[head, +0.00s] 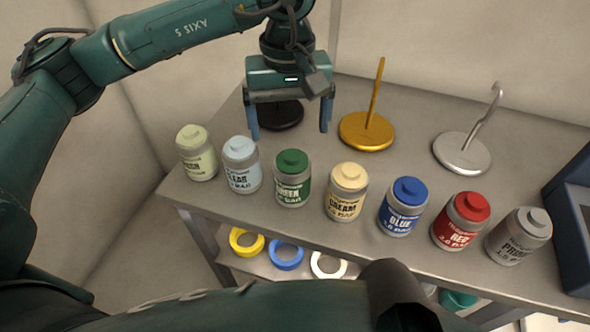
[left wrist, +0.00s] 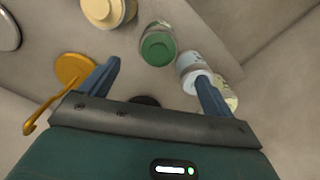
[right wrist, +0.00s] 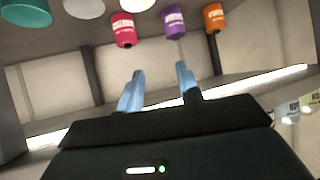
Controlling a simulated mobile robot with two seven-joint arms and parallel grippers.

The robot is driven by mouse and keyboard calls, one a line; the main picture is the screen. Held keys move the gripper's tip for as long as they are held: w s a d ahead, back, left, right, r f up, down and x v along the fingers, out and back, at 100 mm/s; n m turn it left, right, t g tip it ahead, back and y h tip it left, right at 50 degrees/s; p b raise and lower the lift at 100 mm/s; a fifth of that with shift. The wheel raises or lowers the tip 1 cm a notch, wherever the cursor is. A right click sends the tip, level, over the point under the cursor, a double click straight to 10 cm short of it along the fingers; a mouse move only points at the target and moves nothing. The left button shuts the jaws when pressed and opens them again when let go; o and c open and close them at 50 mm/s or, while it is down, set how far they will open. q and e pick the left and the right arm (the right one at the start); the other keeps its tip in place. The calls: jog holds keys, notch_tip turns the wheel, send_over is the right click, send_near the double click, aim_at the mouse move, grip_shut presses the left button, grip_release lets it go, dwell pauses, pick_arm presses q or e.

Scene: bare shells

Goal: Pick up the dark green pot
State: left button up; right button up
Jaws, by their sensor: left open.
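The dark green pot (head: 292,182) is a grey can with a green lid and green label. It stands upright in a row of pots on the grey table, between the light blue and cream pots. It also shows in the left wrist view (left wrist: 158,47), beyond my fingertips. My left gripper (head: 290,134) is open and empty, pointing down behind the row, apart from the green pot. The left wrist view also shows its fingers (left wrist: 158,72) spread. My right gripper (right wrist: 160,70) is open and empty, with several other coloured pots beyond its fingers.
Nearest neighbours are the light blue pot (head: 242,166) and cream pot (head: 347,192). Blue (head: 402,208), red (head: 461,222) and grey (head: 518,236) pots stand right. A gold stand (head: 366,132) and silver stand (head: 462,152) rise behind. Coloured rings (head: 286,256) lie below.

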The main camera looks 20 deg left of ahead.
aim_at(289, 154)
pick_arm(q)
notch_tip(289, 154, down, 7)
jog(key=shift+a+r+p, duration=0.1)
jog(key=shift+r+p, duration=0.05)
jog(key=shift+p, duration=0.4)
jog(key=shift+d+f+p, duration=0.15)
jog(key=shift+f+p, duration=0.3)
jog(key=shift+f, duration=1.05)
jog(key=shift+d+f+p, duration=0.15)
jog(key=shift+f+p, duration=0.3)
jog(key=shift+f, duration=1.05)
jog(key=shift+c, duration=0.3)
jog(key=c, duration=1.2)
